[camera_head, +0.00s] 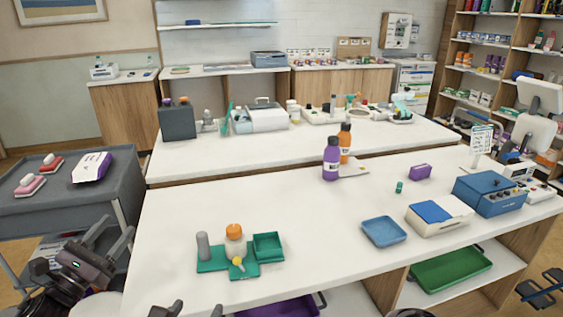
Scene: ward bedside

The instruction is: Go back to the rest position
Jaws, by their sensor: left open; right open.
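My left gripper (110,238) is at the lower left, over the dark grey cart's near side. Its two fingers stand apart with nothing between them. My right gripper (197,311) shows only as two dark fingertips at the bottom edge, in front of the near white counter (300,213). The fingertips are apart and no object shows between them. The rest of that gripper is out of frame. Neither gripper appears to touch anything on the counter.
A green tray set (213,264) with an orange-capped jar (235,244) stands near the counter's front left. A blue tray (384,231), white-blue box (438,215) and blue case (489,193) stand right. The grey cart (60,210) holds a purple-white box (92,168). The counter's middle is clear.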

